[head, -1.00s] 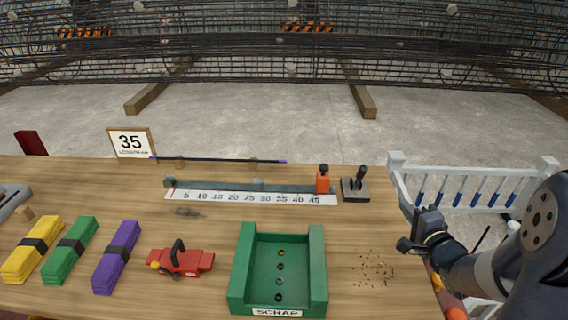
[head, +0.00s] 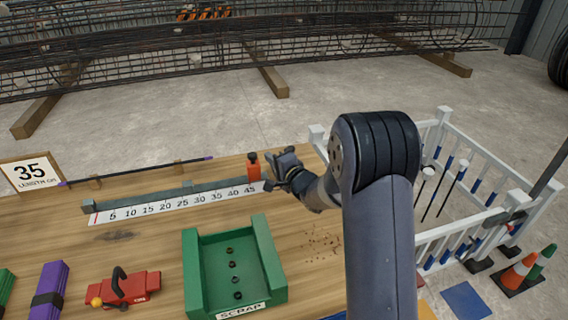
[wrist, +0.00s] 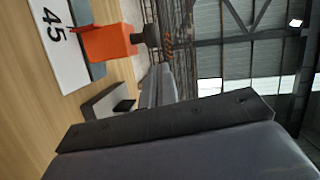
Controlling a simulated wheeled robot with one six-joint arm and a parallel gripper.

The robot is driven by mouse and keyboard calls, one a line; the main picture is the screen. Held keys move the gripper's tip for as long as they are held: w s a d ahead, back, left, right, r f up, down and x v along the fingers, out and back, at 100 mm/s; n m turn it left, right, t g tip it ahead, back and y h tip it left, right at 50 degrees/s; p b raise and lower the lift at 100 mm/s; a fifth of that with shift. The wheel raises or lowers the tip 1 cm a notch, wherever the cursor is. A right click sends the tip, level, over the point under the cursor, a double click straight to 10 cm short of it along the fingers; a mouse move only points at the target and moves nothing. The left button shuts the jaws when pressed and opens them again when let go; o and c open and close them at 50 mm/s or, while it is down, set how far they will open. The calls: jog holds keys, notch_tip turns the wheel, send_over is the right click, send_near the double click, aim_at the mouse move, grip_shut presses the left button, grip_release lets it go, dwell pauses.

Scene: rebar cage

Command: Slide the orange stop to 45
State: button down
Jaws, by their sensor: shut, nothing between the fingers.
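The orange stop (head: 253,170) with its black knob sits on the grey rail (head: 150,198), close to the 45 end of the white number scale (head: 180,203). In the wrist view the stop (wrist: 106,43) shows large, beside the printed 45 (wrist: 54,25). My gripper (head: 279,176) is shut and empty, just right of the stop at the rail's right end. In the head view I cannot tell whether it touches the stop; the wrist view shows a gap between the stop and the dark gripper part.
A green scrap tray (head: 190,275) stands in front of the rail, with brown crumbs (head: 320,240) to its right. A red clamp-like tool (head: 125,288) and a purple bundle (head: 50,290) lie left. A 35 sign (head: 30,172) stands behind. A white fence (head: 500,185) is at the right.

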aim_at(256, 156)
jog(key=shift+w+a+f, duration=0.1)
jog(key=shift+w+a, duration=0.15)
jog(key=shift+a, duration=0.7)
jog(key=shift+a, duration=0.65)
jog(key=shift+f, duration=0.1)
